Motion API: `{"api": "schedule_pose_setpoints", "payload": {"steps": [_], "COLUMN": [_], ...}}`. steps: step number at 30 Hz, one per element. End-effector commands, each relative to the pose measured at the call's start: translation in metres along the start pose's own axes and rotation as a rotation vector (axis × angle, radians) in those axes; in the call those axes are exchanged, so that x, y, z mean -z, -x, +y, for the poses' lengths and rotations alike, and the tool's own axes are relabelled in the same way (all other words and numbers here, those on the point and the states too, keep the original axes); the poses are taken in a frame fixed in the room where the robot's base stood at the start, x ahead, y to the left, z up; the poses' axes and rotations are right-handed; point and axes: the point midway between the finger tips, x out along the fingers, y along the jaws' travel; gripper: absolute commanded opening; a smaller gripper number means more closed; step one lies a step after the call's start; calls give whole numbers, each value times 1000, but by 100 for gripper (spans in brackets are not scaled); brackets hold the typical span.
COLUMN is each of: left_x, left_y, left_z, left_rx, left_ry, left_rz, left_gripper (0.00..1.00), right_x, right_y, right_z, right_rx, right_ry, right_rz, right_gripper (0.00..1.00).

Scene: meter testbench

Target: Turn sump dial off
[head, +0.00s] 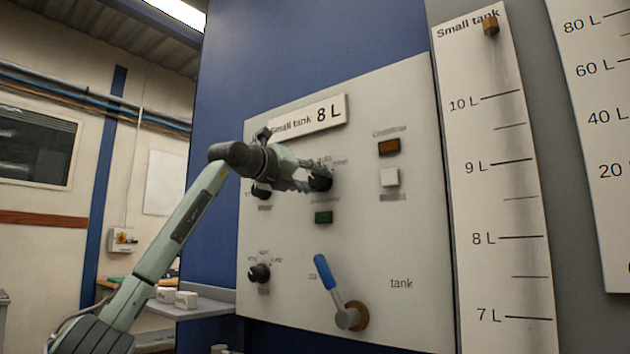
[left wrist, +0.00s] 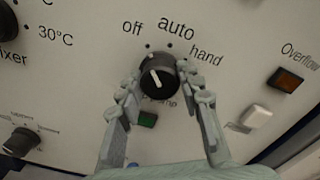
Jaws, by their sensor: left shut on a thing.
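A black round dial (left wrist: 160,82) on the white panel is marked off, auto and hand; the label below it is mostly hidden by my fingers, so I cannot read the name. Its white pointer line points up and slightly left, roughly toward the off mark. In the head view the same dial (head: 321,180) is partly covered by my gripper. My left gripper (head: 308,178) is shut on this dial, one finger on each side of it in the left wrist view. My right gripper is not in view.
A lower black dial (head: 259,272), a blue-handled tank valve (head: 326,272), a green indicator (head: 323,217), an orange overflow lamp (head: 389,147) and a white button (head: 389,178) are on the panel. A temperature dial (left wrist: 8,22) is at the left. A small-tank scale (head: 495,200) stands to the right.

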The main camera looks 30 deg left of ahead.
Motion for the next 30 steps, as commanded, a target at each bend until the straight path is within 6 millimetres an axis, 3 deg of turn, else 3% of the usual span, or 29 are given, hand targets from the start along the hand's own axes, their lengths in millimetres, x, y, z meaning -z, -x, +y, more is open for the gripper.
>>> {"api": "schedule_pose_setpoints", "payload": {"steps": [17, 18, 21, 23, 30], "left_x": [-1, -1, -1, -1, -1], "left_y": [0, 0, 0, 0, 0], "left_z": [0, 0, 0, 0, 0], "left_rx": [1, 1, 1, 0, 0], "left_ry": [35, 35, 35, 34, 33], "left_rz": [-3, -3, -3, -2, -1], "left_gripper": [6, 39, 51, 56, 56], "right_x": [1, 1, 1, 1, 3], "right_y": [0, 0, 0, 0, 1], "right_z": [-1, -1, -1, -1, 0], "right_rx": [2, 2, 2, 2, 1], "right_ry": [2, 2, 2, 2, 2], "right_rz": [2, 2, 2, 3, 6], "right_gripper": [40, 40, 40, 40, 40]}}
